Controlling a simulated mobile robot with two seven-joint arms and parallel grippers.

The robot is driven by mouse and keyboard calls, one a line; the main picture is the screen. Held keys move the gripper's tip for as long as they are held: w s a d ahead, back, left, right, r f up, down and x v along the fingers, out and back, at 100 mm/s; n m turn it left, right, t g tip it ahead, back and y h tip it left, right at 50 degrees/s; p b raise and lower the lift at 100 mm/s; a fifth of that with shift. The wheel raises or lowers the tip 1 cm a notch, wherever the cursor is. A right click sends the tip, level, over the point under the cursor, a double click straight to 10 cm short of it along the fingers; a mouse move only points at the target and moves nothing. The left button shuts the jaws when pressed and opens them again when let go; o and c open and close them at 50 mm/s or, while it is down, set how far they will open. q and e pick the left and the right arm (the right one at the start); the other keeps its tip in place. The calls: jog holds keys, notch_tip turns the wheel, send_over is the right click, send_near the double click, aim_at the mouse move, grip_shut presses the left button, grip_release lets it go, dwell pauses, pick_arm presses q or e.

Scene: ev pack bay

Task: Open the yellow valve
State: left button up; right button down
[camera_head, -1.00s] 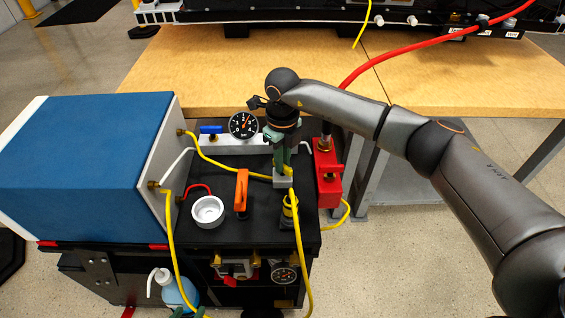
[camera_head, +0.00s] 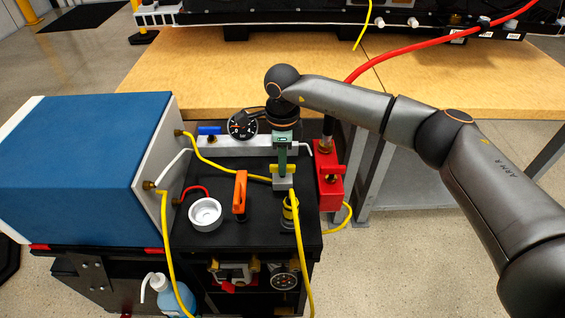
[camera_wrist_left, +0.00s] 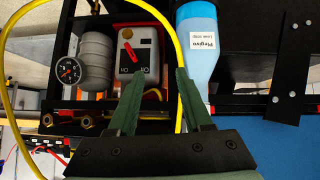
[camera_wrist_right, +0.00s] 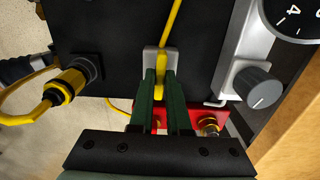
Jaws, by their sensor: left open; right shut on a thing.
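The yellow valve (camera_head: 274,172) sits on a small grey block (camera_head: 284,184) near the right side of the black cart top. My right gripper (camera_head: 283,165) points down at it with green fingers shut on its handle; yellow shows on both sides of the fingers. In the right wrist view the yellow handle (camera_wrist_right: 160,84) shows between the fingertips, partly hidden by them. My left gripper (camera_wrist_left: 157,82) is open and empty, in front of the cart's lower shelf. It is not visible in the head view.
A red block (camera_head: 328,180), an orange lever (camera_head: 240,192), a white cup (camera_head: 205,213) and a gauge (camera_head: 242,126) stand close by. A yellow hose (camera_head: 301,240) hangs over the cart's front edge. A blue box (camera_head: 85,165) fills the left. A blue bottle (camera_wrist_left: 197,50) is near my left gripper.

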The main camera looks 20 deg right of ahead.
jog(key=shift+n, duration=0.3)
jog(key=c, duration=0.9)
grip_release()
notch_tip(320, 180, up, 13)
jog(key=shift+f+p, duration=0.2)
jog(key=shift+p, duration=0.4)
